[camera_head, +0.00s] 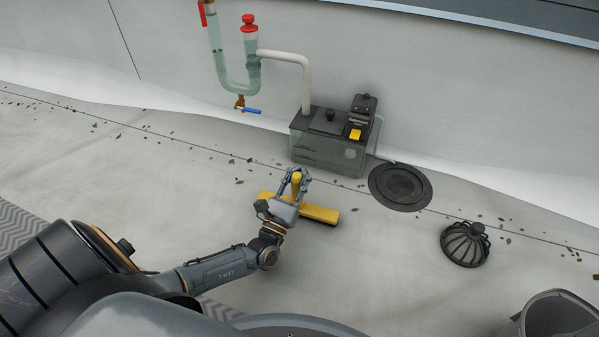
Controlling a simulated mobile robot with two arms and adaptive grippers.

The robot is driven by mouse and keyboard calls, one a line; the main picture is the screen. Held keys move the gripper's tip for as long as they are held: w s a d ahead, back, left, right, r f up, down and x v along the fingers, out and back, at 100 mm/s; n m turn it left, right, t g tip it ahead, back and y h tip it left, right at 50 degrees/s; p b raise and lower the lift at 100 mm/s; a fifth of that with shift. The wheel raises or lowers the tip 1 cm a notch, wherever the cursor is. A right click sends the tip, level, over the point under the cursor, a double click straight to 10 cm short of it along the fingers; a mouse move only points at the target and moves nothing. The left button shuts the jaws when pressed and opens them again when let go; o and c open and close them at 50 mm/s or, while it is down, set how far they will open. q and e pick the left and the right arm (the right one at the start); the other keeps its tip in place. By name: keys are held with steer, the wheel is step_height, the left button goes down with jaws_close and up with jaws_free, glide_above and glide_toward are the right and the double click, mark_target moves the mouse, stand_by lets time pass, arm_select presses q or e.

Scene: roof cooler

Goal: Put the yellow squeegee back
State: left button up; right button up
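The yellow squeegee (320,213) lies on the pale roof floor in front of the condensate pump box, its long yellow head running left to right. A yellow upright part, seemingly its handle, shows between the fingers of my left gripper (295,177). The fingers are on both sides of this part; whether they press on it is too small to tell. The gripper hides the middle of the head. My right gripper is not in view.
The pump box (318,150) stands behind the squeegee, with pipes above it. A round drain (400,185) and a black dome strainer (465,243) lie to the right. A dark bucket (556,316) is at lower right. Leaf bits are scattered about.

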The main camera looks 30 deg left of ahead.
arm_select(q)
steer(key=o, duration=0.6)
steer(key=shift+r, duration=0.15)
steer(key=p+v, duration=0.3)
steer(key=v, duration=0.4)
steer(key=shift+s, duration=0.25)
steer(key=shift+s, duration=0.1)
